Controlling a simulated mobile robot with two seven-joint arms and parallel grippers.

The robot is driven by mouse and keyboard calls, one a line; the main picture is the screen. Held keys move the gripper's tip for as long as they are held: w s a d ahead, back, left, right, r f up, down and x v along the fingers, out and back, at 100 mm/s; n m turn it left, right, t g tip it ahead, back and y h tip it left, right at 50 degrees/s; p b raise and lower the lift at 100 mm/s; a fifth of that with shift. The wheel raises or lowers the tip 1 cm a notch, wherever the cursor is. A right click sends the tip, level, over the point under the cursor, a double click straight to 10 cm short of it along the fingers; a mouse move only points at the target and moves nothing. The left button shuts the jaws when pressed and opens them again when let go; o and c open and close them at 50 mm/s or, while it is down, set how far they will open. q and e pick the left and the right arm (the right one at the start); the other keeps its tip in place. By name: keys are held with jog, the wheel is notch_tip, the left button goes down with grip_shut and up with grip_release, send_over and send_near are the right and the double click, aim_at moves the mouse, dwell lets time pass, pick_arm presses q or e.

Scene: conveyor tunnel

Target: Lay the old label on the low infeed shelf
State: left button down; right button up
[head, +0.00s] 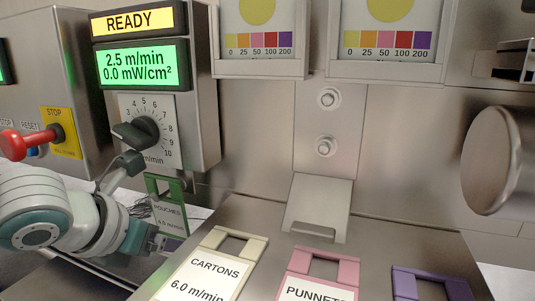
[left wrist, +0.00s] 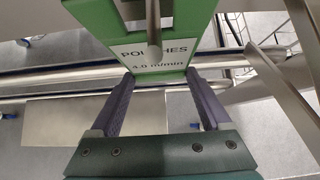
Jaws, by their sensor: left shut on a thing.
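The green-framed POUCHES label (head: 168,215) hangs upright below the speed dial on the control box, and its plate reads 4.0 m/min. It also shows in the left wrist view (left wrist: 155,55), where a metal peg (left wrist: 153,18) stands in its frame opening. My left gripper (head: 172,244) is at the label's lower end, shut on it; its two dark fingers (left wrist: 156,85) reach the lower edge. A sloping metal shelf (head: 240,212) spans the front; I cannot tell whether it is the low infeed shelf. My right gripper is out of view.
A cream CARTONS label (head: 205,278), a pink PUNNETS label (head: 318,284) and a purple label (head: 430,285) lie on the metal shelf. The control box (head: 145,85) reads READY. A red lever (head: 35,142) is close above my left arm. A round metal disc (head: 492,160) juts out right.

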pick_arm(q)
jog(key=s+a+p, duration=0.2)
jog(key=s+p, duration=0.3)
jog(key=s, duration=0.1)
jog(key=shift+s+p, duration=0.15)
jog(key=shift+p, duration=0.2)
dwell(0.3)
jog(key=shift+f, duration=0.15)
